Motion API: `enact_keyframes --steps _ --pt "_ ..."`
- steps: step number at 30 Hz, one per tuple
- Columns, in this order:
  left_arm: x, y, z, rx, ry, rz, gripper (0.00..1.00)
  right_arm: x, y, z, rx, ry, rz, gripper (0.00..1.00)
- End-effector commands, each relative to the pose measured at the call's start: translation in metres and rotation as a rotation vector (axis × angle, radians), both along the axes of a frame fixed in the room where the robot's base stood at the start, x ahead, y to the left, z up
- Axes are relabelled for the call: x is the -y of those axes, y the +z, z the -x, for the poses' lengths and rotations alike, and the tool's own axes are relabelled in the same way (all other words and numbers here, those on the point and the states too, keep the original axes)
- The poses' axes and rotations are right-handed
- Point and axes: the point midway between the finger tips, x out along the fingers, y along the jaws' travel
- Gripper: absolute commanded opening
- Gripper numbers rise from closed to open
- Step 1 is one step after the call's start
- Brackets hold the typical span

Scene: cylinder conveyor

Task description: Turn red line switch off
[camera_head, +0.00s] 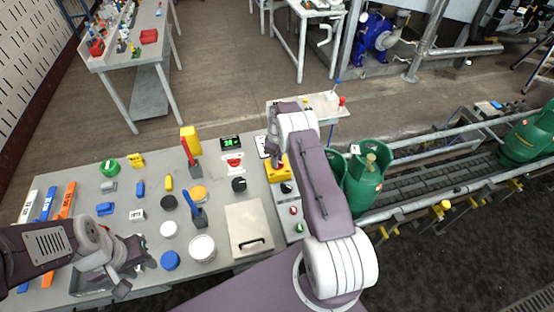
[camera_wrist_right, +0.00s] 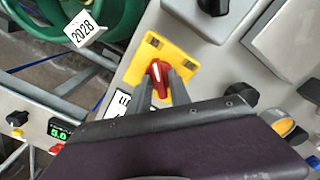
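The red line switch is a red rotary knob (camera_wrist_right: 158,74) with a white pointer mark, on a yellow plate (camera_wrist_right: 188,44) in the right wrist view. The yellow plate also shows at the right of the bench in the head view (camera_head: 283,174); my right arm partly covers it. My right gripper (camera_wrist_right: 162,84) is over the plate with one finger on each side of the red knob. I cannot tell whether the fingers press on it. My left gripper (camera_head: 136,278) is over the bench's front left, apart from the switch, and its fingers look spread and empty.
Black knobs (camera_head: 239,184) and a lidded metal box (camera_head: 249,226) are near the switch. Blue and red tools, caps and cans crowd the bench's middle. Green gas cylinders (camera_head: 365,187) stand on the conveyor (camera_head: 445,178) just right of my right arm.

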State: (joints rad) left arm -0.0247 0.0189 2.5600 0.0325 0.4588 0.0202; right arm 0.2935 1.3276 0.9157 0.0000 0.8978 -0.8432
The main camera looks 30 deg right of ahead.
Motion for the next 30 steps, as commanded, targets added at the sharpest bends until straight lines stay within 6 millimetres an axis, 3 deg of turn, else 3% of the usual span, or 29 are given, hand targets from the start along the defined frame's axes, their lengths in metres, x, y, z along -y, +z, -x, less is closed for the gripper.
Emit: enact_keyframes --steps 1,2,14,30 --pt "0.000 0.000 0.000 0.000 0.000 0.000 0.36 0.000 0.000 0.000 0.000 0.000 0.000 0.07" --pt "0.000 0.000 0.000 0.000 0.000 0.000 0.36 0.000 0.000 0.000 0.000 0.000 0.000 0.00" --pt "0.000 -0.006 0.000 0.000 0.000 0.000 0.36 0.000 -0.002 0.001 -0.001 -0.042 0.000 0.00" --pt "0.000 -0.043 0.000 0.000 0.000 0.000 0.36 0.000 -0.003 0.001 -0.001 -0.474 0.001 0.00"
